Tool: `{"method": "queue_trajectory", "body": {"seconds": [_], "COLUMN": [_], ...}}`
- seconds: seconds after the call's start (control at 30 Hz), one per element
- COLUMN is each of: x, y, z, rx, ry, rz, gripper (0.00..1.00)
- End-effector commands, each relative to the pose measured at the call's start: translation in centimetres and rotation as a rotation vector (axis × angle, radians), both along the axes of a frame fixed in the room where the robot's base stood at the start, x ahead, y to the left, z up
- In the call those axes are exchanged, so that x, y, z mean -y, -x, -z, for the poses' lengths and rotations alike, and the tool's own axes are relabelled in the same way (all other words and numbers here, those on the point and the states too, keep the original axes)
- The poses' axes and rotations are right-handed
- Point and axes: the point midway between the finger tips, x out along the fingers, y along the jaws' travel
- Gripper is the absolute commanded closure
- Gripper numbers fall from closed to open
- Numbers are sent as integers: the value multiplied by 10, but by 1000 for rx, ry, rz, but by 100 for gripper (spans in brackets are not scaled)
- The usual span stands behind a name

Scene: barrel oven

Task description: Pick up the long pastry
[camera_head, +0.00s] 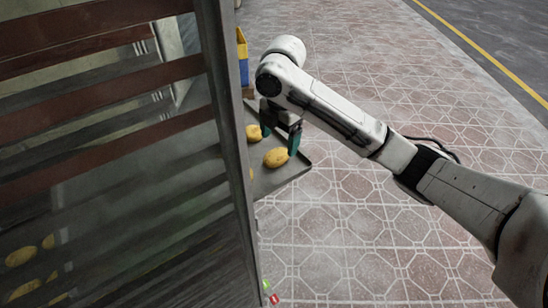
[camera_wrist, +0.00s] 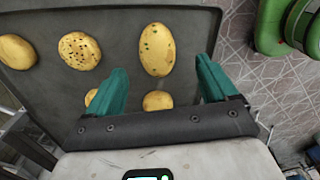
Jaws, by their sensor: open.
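The long pastry (camera_wrist: 157,50) is an oval, golden bun with dark green flecks, lying on a dark tray (camera_wrist: 115,20). My gripper (camera_wrist: 160,70) is open and empty, its teal fingers to either side of the pastry's near end in the wrist view. I cannot tell whether they are down at its height. In the head view my gripper (camera_head: 279,142) is over the tray (camera_head: 290,172). Two yellow pastries show by it there, one nearer (camera_head: 276,157) and one farther (camera_head: 254,133); which is the long one is unclear.
A rounder speckled pastry (camera_wrist: 80,51) and a plain one (camera_wrist: 16,52) lie left on the tray. Two more are partly hidden behind my gripper. A slatted dark panel (camera_head: 110,120) stands left. A green curved object (camera_wrist: 272,28) is beyond the tray's right edge. Paved floor is open at right.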

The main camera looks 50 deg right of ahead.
Motion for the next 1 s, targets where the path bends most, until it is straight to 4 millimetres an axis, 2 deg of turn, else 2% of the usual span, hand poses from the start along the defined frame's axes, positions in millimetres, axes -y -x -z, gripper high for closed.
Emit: {"method": "queue_trajectory", "body": {"seconds": [0.17, 0.5, 0.8, 1.0], "x": [-1, 1, 1, 1], "y": [-1, -7, -7, -7], "z": [12, 53, 58, 58], "rx": [0, -1, 0, 1], "ry": [-1, 1, 1, 1], "rz": [-1, 0, -1, -1], "gripper": [14, 14, 14, 32]}}
